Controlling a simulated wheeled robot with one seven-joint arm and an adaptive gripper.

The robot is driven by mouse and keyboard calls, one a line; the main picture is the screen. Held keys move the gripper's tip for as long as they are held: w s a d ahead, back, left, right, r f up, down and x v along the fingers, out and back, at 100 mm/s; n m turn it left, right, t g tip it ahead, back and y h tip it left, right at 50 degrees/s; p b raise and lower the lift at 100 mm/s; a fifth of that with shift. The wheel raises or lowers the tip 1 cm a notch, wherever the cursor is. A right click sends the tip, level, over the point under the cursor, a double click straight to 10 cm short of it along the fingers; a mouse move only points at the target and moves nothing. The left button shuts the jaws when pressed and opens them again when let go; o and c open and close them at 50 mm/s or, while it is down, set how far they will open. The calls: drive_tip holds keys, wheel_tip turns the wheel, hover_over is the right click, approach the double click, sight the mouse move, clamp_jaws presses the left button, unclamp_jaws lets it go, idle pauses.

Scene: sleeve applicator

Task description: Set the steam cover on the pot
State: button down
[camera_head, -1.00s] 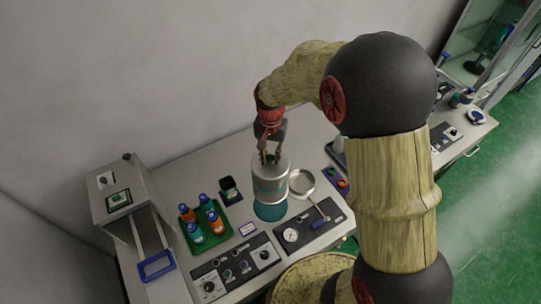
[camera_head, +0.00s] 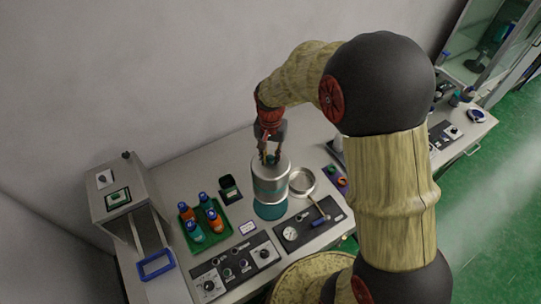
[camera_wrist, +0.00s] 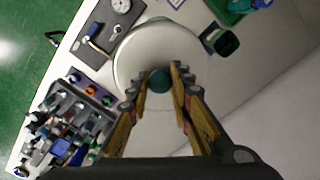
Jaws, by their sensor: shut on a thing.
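The steam cover (camera_head: 270,169) is a pale grey round cover. It also shows in the wrist view as a wide pale disc (camera_wrist: 133,60) with a dark green knob (camera_wrist: 158,80) at its middle. My gripper (camera_head: 270,158) is above it, with its fingers closed on the knob, also in the wrist view (camera_wrist: 160,80). The pot appears to be the upright grey body below the cover, with a teal base (camera_head: 270,211). Cover and pot line up as one upright cylinder. I cannot tell whether the cover rests fully on the rim, and the pot's inside is hidden.
A shallow round metal dish (camera_head: 301,181) stands close right of the pot. A green tray (camera_head: 221,236) with several bottles is at left, beside a grey machine (camera_head: 121,187). Control panels (camera_head: 237,268) line the front. A small dark container (camera_head: 229,187) stands behind the tray.

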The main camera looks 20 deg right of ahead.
wheel_tip(320, 180, down, 14)
drive_tip(key=b, duration=0.8)
drive_tip(key=shift+f+b, duration=0.25)
drive_tip(key=shift+b, duration=0.1)
idle(2.4)
drive_tip(key=c, duration=1.5)
unclamp_jaws()
drive_tip(key=shift+c, duration=0.2)
drive_tip(key=shift+o, duration=1.1)
drive_tip(key=o, duration=0.3)
drive_tip(key=shift+r+p, duration=2)
drive_tip(key=shift+r, duration=0.95)
